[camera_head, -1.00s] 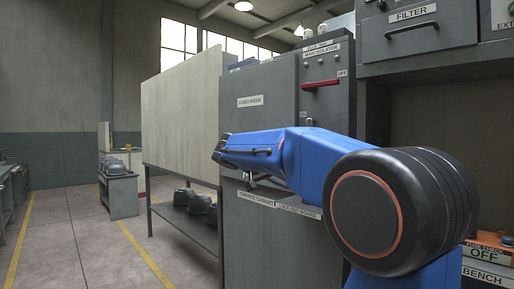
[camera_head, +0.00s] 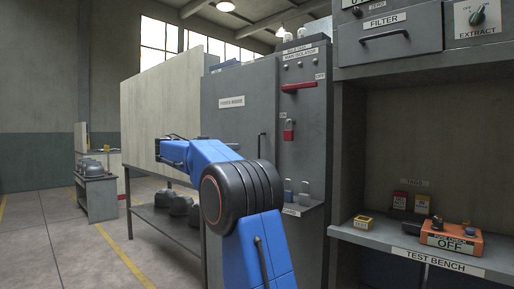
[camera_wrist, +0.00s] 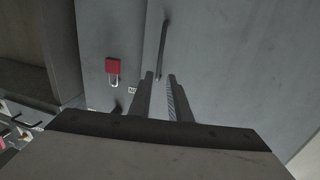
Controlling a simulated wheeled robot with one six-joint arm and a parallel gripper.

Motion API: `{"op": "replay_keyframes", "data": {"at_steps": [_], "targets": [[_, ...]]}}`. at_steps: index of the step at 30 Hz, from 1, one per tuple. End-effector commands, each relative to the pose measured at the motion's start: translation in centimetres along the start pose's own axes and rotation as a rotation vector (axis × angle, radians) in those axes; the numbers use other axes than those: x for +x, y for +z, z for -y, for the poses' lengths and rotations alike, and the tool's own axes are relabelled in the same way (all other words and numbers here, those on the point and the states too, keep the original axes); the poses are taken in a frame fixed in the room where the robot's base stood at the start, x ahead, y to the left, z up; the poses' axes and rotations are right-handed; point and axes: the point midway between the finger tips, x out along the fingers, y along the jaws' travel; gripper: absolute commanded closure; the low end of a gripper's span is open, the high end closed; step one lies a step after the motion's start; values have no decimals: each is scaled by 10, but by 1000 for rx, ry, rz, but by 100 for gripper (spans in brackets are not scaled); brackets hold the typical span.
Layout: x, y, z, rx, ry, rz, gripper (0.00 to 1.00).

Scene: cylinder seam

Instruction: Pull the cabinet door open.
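The cabinet door (camera_head: 233,110) is a flat grey panel, shut, with a small white label near its top. Its dark upright bar handle (camera_head: 260,145) is at the right edge, partly hidden below by my arm. In the wrist view, which is upside down, the handle (camera_wrist: 163,48) stands beyond my gripper (camera_wrist: 160,78). The fingers are apart and empty, with the handle's near end roughly in line with the gap. I see no contact.
Beside the door, the isolator panel carries a red lever (camera_head: 298,87) and a red padlock (camera_head: 289,130). Other padlocks (camera_head: 296,188) hang below on a small ledge. A test bench (camera_head: 430,258) stands right. A pale board (camera_head: 160,95) over a shelf stands left, with open floor beyond.

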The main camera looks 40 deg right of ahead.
Motion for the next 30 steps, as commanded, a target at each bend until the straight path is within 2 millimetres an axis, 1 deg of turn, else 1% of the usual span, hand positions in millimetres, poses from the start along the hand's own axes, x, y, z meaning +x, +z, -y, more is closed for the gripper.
{"op": "replay_keyframes", "data": {"at_steps": [1,3,18,24,30], "targets": [[10,0,-1,0,3,0,83],[23,0,-1,-1,3,1,83],[110,1,-1,-1,2,1,83],[133,1,0,-1,1,2,83],[142,1,0,-1,-1,2,83]]}}
